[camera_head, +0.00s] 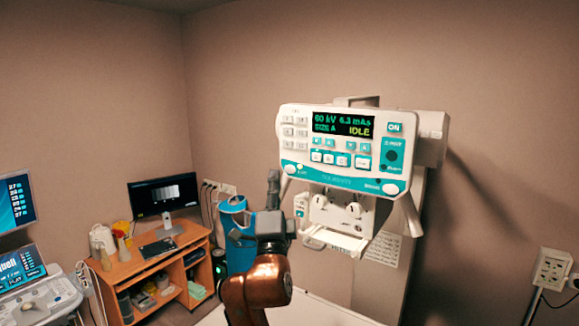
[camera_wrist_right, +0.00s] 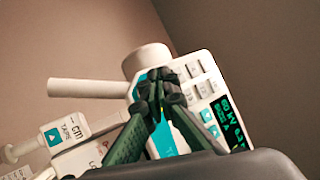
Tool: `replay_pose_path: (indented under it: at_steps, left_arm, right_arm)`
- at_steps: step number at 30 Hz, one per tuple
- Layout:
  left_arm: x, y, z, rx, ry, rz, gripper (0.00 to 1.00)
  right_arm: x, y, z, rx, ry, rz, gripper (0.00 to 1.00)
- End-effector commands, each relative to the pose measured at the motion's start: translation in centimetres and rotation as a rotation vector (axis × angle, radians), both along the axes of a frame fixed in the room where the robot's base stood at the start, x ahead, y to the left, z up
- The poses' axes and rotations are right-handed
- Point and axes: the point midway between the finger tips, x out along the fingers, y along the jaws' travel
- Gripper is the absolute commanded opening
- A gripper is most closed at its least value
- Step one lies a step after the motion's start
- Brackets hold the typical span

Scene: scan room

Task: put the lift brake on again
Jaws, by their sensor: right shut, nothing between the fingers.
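The white and teal control panel (camera_head: 340,150) of the X-ray unit faces me, its display reading IDLE. A white round knob (camera_head: 289,168) sits at its lower left corner, with a small label too blurred to read for sure. In the right wrist view a white round hub (camera_wrist_right: 146,60) with a white bar (camera_wrist_right: 85,88) pointing left stands at the panel's edge. I cannot tell for sure which part is the lift brake. My right gripper (camera_head: 273,180) is shut and empty, just left of the panel; its fingers (camera_wrist_right: 168,88) overlap the hub's lower edge. Contact cannot be told. My left gripper is out of view.
Below the panel is a white tray (camera_head: 335,240). A wooden desk (camera_head: 150,270) with a monitor (camera_head: 163,195) stands at the left, near a blue cylinder (camera_head: 235,235). Another console (camera_head: 35,280) is at the far left. A wall box (camera_head: 552,270) is at the right.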

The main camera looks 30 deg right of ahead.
Motion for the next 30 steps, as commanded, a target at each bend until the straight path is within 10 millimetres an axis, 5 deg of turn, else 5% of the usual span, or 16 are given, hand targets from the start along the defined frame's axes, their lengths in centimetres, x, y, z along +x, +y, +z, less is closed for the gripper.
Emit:
replay_pose_path:
  at_steps: [11,30]
  left_arm:
    - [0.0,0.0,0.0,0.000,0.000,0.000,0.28]
    - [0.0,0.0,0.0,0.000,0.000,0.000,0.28]
  right_arm:
    - [1.2,-2.8,0.0,0.000,-0.001,0.001,0.00]
    - [1.2,-3.0,0.0,0.000,-0.001,0.001,0.00]
